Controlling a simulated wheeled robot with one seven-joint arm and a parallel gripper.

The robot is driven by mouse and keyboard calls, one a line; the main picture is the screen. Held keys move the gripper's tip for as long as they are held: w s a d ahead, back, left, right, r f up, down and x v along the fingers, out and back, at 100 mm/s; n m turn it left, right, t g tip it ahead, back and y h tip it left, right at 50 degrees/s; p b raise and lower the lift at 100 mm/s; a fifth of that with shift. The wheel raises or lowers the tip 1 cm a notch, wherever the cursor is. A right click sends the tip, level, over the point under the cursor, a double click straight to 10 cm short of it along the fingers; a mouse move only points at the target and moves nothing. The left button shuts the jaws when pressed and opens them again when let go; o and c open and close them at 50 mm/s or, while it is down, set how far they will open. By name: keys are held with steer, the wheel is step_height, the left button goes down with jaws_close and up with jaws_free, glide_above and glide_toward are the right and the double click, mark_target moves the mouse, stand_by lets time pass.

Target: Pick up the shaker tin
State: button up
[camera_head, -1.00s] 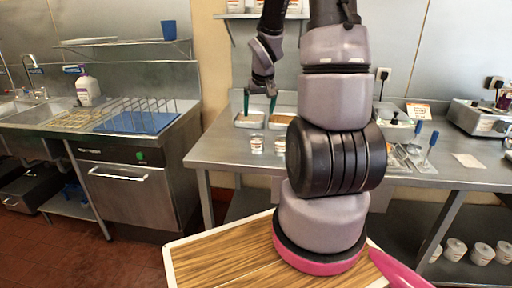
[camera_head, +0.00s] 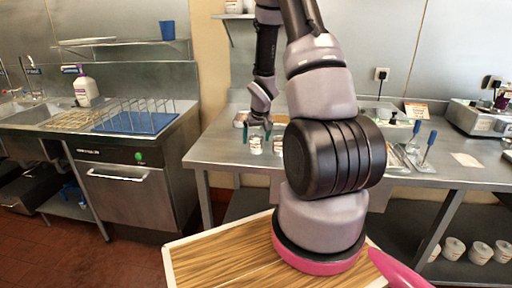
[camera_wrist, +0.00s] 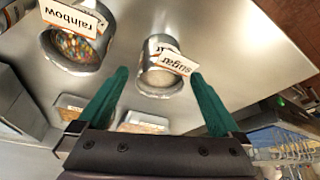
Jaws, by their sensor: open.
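A shaker tin with a tag reading "sugar" (camera_wrist: 158,82) stands on the steel counter. It lies between the spread finger ends in the wrist view. A second shaker tin tagged "rainbow" (camera_wrist: 72,58) stands to its left there. In the head view, one tin (camera_head: 256,147) is just below my fingertips and the other tin (camera_head: 278,146) is to its right, partly hidden by my arm. My gripper (camera_head: 257,134) is open and empty, with teal fingers that also show in the wrist view (camera_wrist: 160,77). I cannot tell whether the fingers touch the tin.
Shallow trays (camera_wrist: 143,122) sit near the tins on the counter (camera_head: 222,158). Utensils with blue handles (camera_head: 428,147) lie at the right. A sink unit with a blue dish rack (camera_head: 138,122) stands at the left. The counter's front left is bare.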

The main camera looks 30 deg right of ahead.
steer(key=shift+w+f, duration=0.3)
steer(key=shift+f, duration=0.35)
steer(key=shift+r, duration=0.1)
steer(key=c, duration=1.6)
